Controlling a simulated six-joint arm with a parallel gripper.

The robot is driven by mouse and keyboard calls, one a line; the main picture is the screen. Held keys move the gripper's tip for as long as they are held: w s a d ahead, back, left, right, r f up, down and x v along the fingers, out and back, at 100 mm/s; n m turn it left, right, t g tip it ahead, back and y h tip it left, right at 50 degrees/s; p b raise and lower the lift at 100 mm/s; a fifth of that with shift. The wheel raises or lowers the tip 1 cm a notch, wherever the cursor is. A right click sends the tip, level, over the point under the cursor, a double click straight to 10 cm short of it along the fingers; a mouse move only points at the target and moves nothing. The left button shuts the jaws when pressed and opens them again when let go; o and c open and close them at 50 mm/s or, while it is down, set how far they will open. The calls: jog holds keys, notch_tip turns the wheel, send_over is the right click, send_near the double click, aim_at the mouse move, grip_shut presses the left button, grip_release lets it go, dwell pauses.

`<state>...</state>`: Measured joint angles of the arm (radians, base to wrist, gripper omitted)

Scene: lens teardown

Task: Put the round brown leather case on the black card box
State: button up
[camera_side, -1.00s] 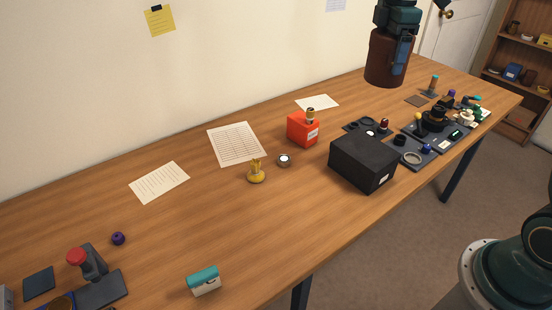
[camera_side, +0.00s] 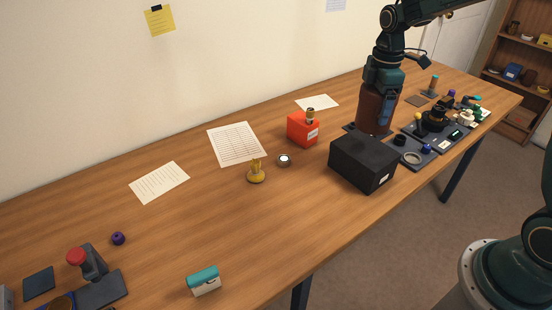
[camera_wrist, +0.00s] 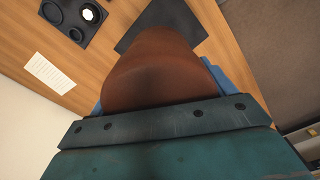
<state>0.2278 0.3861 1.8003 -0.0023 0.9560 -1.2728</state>
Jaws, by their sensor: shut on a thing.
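The round brown leather case (camera_side: 374,108) is a tall dark brown cylinder, upright in my gripper (camera_side: 385,107). My gripper is shut on it, with a blue finger showing on its side. In the side view its lower end shows just behind the top back edge of the black card box (camera_side: 362,163); I cannot tell the gap between them. In the wrist view the case (camera_wrist: 150,70) fills the middle, and blue finger parts show at both its sides. A dark flat surface shows beyond the case there. The top of the box looks bare.
A red box (camera_side: 302,129) with a small bottle-like thing on top stands left of the black box. Dark trays with lens parts (camera_side: 418,152) lie to the right. A brass piece (camera_side: 256,174) stands at middle.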

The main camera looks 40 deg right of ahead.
aim_at(370, 128)
jog(key=shift+f, duration=1.45)
jog(key=shift+f, duration=0.1)
jog(key=shift+f, duration=2.05)
jog(key=o, duration=1)
jog(key=shift+f, duration=0.1)
jog(key=shift+o, duration=0.2)
notch_tip(370, 128, up, 12)
jog(key=shift+f, duration=0.25)
jog(key=shift+r, duration=0.4)
